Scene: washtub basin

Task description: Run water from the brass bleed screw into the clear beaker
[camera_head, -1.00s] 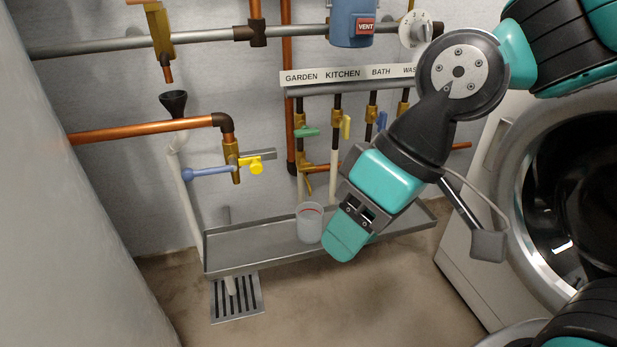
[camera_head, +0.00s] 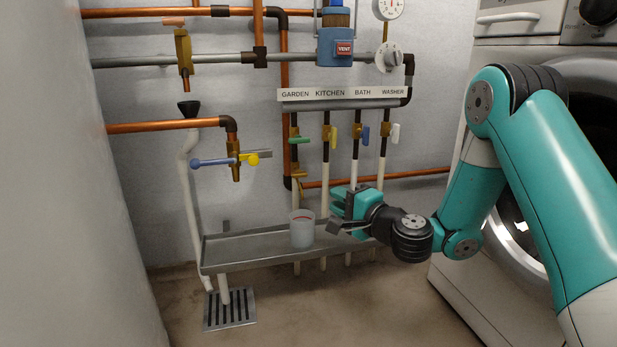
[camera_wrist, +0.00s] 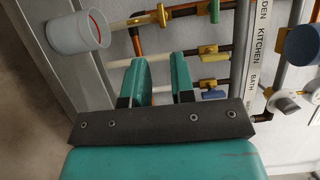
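The clear beaker (camera_head: 302,230), with a red line near its rim, stands upright on the grey metal tray (camera_head: 250,248). It also shows in the wrist view (camera_wrist: 74,34). My gripper (camera_head: 337,203) is just right of the beaker, apart from it. In the wrist view my gripper (camera_wrist: 159,68) has its two teal fingers apart with nothing between them. A small brass fitting (camera_head: 297,177) sits low on the garden pipe. A brass valve (camera_head: 235,160) with a blue lever and yellow knob is at the left. I cannot tell surely which has the bleed screw. No water shows.
Garden, kitchen, bath and washer valves hang under the label strip (camera_head: 340,94). A black funnel (camera_head: 189,108) and white drain pipe are at the left. A floor grate (camera_head: 229,310) lies below the tray. A washing machine (camera_head: 455,270) stands at the right.

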